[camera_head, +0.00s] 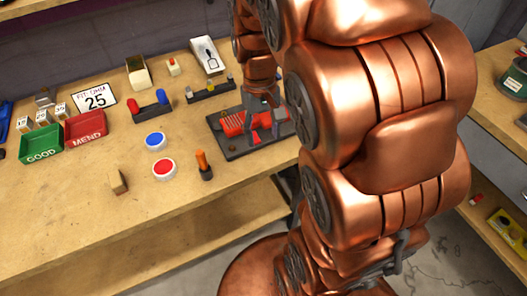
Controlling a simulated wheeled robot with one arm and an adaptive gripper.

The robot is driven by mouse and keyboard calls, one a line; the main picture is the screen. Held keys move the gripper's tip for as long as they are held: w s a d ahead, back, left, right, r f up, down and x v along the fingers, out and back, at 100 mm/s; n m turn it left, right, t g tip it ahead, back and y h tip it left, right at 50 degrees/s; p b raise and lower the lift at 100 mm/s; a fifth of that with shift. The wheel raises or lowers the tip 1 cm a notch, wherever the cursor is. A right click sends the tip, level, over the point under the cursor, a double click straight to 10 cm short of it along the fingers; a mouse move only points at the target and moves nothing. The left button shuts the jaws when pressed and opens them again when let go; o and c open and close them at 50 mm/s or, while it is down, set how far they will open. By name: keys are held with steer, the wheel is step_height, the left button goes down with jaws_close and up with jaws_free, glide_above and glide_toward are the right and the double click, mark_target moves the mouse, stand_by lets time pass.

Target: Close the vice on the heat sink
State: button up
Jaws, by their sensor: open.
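Small red patches show near the fingertips. I cannot tell whether the fingers touch anything. My copper arm hides the bench to the right, and the gripper covers part of the vice.
Left on the bench are a green GOOD tray (41,145) and a red MEND tray (85,130). Blue (155,140) and red (164,168) buttons, an orange-handled tool (203,166) and a wooden block (118,181) stand in front. The front left bench is clear.

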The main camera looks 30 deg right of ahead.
steer(key=shift+s+a+f+b, duration=0.2)
steer(key=shift+s+a+f, duration=0.1)
steer(key=shift+s, duration=0.25)
steer(key=shift+s+a+f+b, duration=0.15)
steer(key=shift+s+a, duration=0.2)
steer(key=shift+s, duration=0.25)
steer(key=shift+s+a+f+b, duration=0.2)
steer(key=shift+s+a+f, duration=0.1)
steer(key=shift+s, duration=0.25)
steer(key=shift+r, duration=0.1)
